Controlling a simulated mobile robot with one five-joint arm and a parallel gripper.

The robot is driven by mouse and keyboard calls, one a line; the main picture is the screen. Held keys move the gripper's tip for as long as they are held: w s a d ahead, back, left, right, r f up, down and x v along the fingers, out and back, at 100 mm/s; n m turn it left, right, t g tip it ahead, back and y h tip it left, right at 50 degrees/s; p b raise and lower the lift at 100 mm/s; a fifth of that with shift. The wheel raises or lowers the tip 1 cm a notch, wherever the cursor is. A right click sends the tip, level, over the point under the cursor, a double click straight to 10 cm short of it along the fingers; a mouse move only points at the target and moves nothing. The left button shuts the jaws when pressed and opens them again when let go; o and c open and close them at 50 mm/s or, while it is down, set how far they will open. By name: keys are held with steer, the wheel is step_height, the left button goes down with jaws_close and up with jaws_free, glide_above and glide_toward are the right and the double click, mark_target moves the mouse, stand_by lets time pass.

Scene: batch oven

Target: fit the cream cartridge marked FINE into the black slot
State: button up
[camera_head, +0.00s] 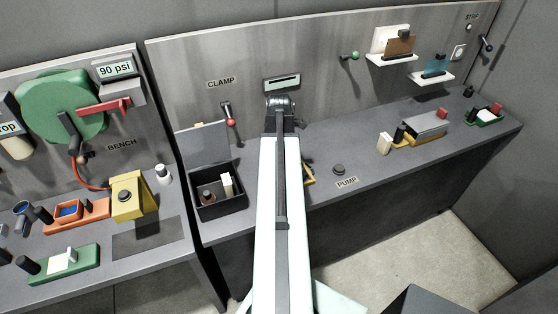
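A cream block (227,184) stands in an open black box (222,208) left of my arm. Another cream block (384,143) stands on the counter right of my arm. No FINE marking is readable on either, so I cannot tell which is the cartridge. My arm reaches up the middle to a dark end (282,104) below that panel. My gripper's fingers cannot be made out.
A red-knobbed lever (229,115) stands out from the wall above the box. A dark button (339,169) is near the PUMP label. A grey-topped yellow fixture (424,124) stands to the right. The left bench holds a yellow block (127,195) and coloured fixtures. The counter around PUMP is mostly clear.

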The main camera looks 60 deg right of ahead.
steer(key=shift+f, duration=0.25)
steer(key=shift+r+p, duration=0.35)
steer(key=shift+r, duration=0.2)
steer(key=shift+f+b, duration=0.5)
steer(key=shift+f, duration=0.05)
stand_by(3.0)
steer(key=shift+r+p, duration=0.5)
steer(key=shift+r, duration=0.05)
